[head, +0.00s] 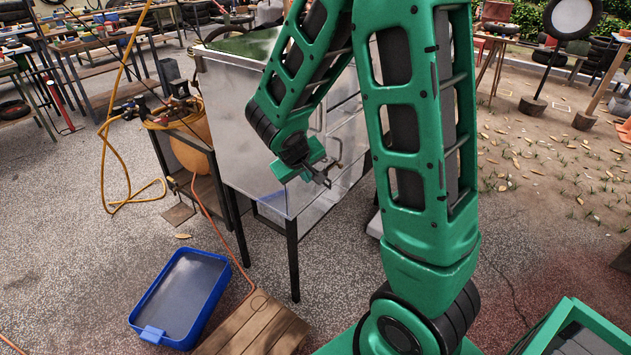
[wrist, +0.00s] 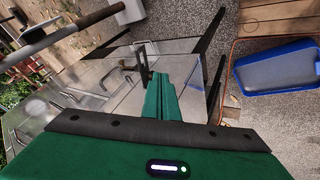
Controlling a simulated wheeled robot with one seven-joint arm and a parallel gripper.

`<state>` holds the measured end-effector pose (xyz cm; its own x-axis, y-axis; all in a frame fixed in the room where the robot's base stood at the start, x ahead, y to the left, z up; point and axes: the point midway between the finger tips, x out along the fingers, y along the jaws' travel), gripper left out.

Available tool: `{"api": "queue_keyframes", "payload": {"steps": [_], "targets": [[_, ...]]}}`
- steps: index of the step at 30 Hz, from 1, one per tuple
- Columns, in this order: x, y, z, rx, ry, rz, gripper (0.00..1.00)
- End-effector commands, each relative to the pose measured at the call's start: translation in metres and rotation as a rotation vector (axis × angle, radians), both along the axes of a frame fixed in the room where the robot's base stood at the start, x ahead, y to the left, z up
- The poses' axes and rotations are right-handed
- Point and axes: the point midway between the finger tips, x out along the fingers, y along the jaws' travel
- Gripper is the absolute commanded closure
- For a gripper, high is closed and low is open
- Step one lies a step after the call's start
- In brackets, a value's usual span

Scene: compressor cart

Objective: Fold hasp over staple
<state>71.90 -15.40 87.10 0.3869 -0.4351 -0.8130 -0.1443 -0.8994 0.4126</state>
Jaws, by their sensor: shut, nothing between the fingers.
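A silvery metal cabinet (head: 240,130) stands on dark legs in the middle of the head view. Its drawer front faces right and carries bent metal handle-like fittings (head: 334,150). In the wrist view the cabinet (wrist: 140,98) lies beyond my gripper, and a looped metal fitting (wrist: 112,80) shows left of the fingers. I cannot tell the hasp from the staple among these fittings. My gripper (head: 323,179) is shut and empty, in front of the cabinet's near front corner. It also shows in the wrist view (wrist: 144,66). Contact with the cabinet cannot be made out.
A compressor with an orange tank (head: 193,150) and yellow hose (head: 104,180) stands left of the cabinet. A blue tray (head: 180,298) and a wooden pallet (head: 250,328) lie on the gravel in front. Open ground lies to the right.

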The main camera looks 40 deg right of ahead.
Motion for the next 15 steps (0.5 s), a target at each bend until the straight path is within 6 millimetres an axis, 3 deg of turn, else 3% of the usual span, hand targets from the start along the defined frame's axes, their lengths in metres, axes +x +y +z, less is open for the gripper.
{"api": "queue_keyframes", "payload": {"steps": [5, 15], "targets": [[0.0122, 0.0096, -0.0061, -0.016, -0.017, 0.036, 1.0], [0.0125, 0.0091, -0.0065, -0.017, -0.017, 0.035, 1.0]]}}
